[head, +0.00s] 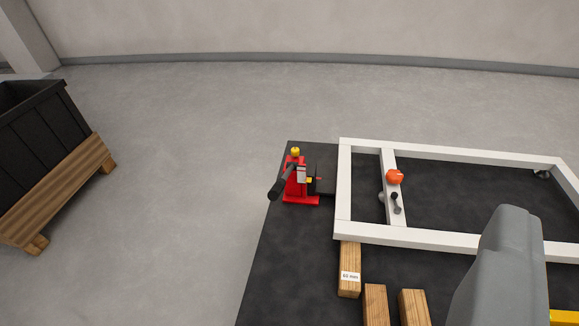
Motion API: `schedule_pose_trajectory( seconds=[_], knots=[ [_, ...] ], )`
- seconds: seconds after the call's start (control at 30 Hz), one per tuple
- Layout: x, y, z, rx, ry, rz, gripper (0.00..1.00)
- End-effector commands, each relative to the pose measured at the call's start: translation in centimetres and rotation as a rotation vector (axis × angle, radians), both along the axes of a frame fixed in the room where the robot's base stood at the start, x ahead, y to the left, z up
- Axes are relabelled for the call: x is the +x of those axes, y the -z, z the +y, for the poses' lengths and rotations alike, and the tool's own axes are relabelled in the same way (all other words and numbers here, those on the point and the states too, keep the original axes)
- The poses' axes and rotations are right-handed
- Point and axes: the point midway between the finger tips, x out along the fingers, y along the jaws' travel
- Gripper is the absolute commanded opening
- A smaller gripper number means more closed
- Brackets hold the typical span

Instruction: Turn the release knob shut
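A red jack (295,188) with a yellow top (295,152) stands upright on the dark mat, just left of a white frame. A black lever or handle (279,187) slants down on its left side. Small grey and yellow parts show on its right side; I cannot tell which of them is the release knob or how far it is turned. A grey part of my arm or gripper (505,265) rises at the lower right, well apart from the jack. No separate fingertips can be made out on it.
The white frame (343,190) lies on the dark mat (285,270), with an orange piece (395,177) on its crossbar. Several wooden blocks (349,262) lie in front. A black bin (40,135) on wood stands at left. The floor (190,180) between is clear.

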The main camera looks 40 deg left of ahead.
Motion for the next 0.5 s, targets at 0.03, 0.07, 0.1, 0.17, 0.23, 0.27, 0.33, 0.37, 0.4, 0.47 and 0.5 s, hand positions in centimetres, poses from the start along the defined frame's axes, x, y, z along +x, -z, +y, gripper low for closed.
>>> schedule_pose_trajectory(
  seconds=[0.03,0.07,0.1,0.17,0.23,0.27,0.33,0.37,0.4,0.47,0.5],
  knots=[
    [1.5,-0.4,0.5,-0.015,-0.014,0.026,0.50],
    [2.3,-0.6,0.8,-0.026,-0.021,0.040,0.50],
    [3.3,-0.9,1.2,-0.039,-0.033,0.059,0.50],
    [4.8,-1.2,1.8,-0.060,-0.049,0.088,0.50],
    [6.6,-1.5,2.6,-0.082,-0.068,0.121,0.50],
    [7.4,-1.6,2.9,-0.093,-0.078,0.137,0.50],
    [9.2,-1.8,3.8,-0.117,-0.097,0.169,0.50],
    [10.0,-1.9,4.1,-0.128,-0.106,0.182,0.50],
    [11.0,-2.0,4.7,-0.142,-0.119,0.201,0.50],
    [12.6,-2.0,5.5,-0.163,-0.138,0.228,0.50],
    [13.7,-2.0,6.0,-0.178,-0.151,0.247,0.50]
  ],
)
